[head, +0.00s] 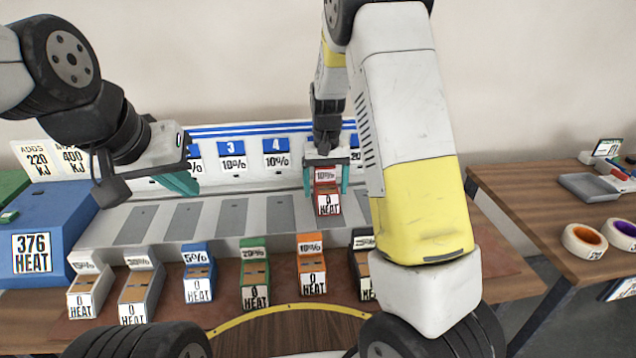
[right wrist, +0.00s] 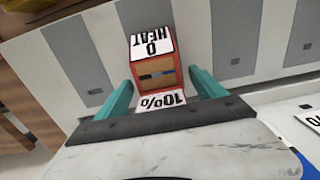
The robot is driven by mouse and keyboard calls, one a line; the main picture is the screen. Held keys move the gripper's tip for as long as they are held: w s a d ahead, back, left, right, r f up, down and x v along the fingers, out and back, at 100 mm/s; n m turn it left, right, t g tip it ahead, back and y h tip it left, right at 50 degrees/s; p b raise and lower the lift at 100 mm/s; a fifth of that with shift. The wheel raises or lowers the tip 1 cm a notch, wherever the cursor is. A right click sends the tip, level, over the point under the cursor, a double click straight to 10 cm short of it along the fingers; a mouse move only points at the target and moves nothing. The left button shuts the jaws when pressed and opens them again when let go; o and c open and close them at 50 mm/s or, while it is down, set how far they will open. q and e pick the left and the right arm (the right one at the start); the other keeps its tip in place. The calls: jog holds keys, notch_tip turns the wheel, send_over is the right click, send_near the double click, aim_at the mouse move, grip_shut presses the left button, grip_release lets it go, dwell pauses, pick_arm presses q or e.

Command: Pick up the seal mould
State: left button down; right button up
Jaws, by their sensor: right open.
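No block's label that I can read says seal mould. A red block (head: 327,198), marked 10% and 0 HEAT, stands on the grey slotted rack in the head view. It also shows in the right wrist view (right wrist: 154,70). My right gripper (head: 326,182) is open above and around it, with one teal finger on each side. In the right wrist view (right wrist: 160,78) gaps show between the fingers and the block. My left gripper (head: 187,170) is empty at the rack's left, its teal fingers apart.
White, grey, blue (head: 198,273), green (head: 255,273), orange (head: 312,264) and black blocks stand along the table front. A large blue box (head: 45,228) stands at the left. The grey rack (head: 155,248) has several free slots. A side table (head: 520,205) holds tape rolls (head: 583,240) and a tray.

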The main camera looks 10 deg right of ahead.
grip_shut()
